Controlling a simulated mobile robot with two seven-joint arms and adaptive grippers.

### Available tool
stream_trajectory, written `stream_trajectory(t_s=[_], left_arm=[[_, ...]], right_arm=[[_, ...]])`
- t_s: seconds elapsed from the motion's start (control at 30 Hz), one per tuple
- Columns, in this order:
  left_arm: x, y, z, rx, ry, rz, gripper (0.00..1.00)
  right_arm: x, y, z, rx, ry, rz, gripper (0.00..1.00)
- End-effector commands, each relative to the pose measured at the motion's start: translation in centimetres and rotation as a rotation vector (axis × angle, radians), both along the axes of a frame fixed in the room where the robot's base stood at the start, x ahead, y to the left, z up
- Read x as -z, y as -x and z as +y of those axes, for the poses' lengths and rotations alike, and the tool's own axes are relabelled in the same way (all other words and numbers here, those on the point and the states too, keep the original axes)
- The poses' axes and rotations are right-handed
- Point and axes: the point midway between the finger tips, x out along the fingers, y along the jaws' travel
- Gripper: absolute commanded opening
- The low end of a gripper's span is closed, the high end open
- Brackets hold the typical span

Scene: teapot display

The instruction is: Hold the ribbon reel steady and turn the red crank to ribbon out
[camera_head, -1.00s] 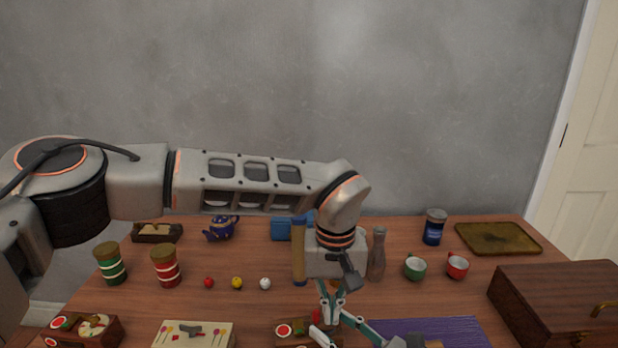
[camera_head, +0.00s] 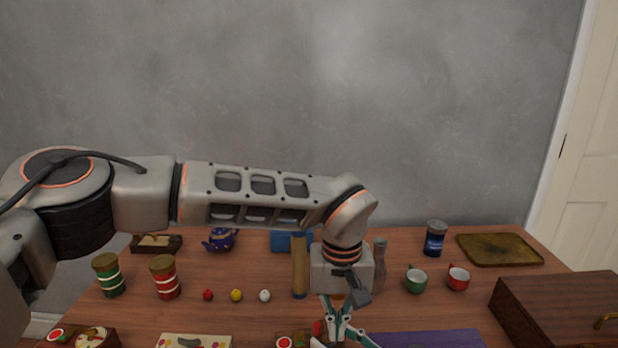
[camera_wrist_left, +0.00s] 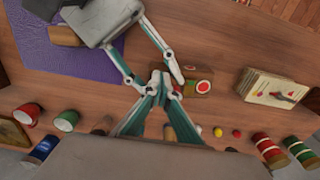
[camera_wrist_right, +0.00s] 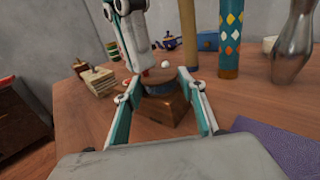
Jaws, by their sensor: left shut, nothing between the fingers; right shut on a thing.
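The ribbon reel (camera_wrist_right: 163,108) shows in the right wrist view as a small wooden block with a round top and a bluish band. My right gripper (camera_wrist_right: 158,92) is shut on it, one finger on each side. The red crank (camera_wrist_right: 146,73) is a small red bit at the reel's far left edge, mostly hidden by my left gripper (camera_wrist_right: 138,62). The left gripper is shut and empty, pointing down close beside the crank; I cannot tell if they touch. In the left wrist view, the left fingertips (camera_wrist_left: 160,80) meet close to the right gripper's fingers (camera_wrist_left: 152,72).
A wooden piece with a red-and-white disc (camera_wrist_left: 203,86) lies close by. A cream box (camera_wrist_left: 272,90) is beyond it. Small balls (camera_head: 236,295) and tins (camera_head: 165,277) stand left; a wooden chest (camera_head: 560,310) stands right.

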Motion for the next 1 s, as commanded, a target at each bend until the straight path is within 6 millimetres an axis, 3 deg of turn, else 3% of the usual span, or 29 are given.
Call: stream_trajectory(t_s=[0.6, 1.0], left_arm=[[-5.7, 0.0, 0.0, 0.0, 0.001, -0.002, 0.0], [-6.0, 0.0, 0.0, 0.0, 0.0, 0.0, 0.0]], right_arm=[[0.0, 0.0, 0.0, 0.001, 0.0, 0.0, 0.08], [0.0, 0.0, 0.0, 0.0, 0.0, 0.0, 0.08]])
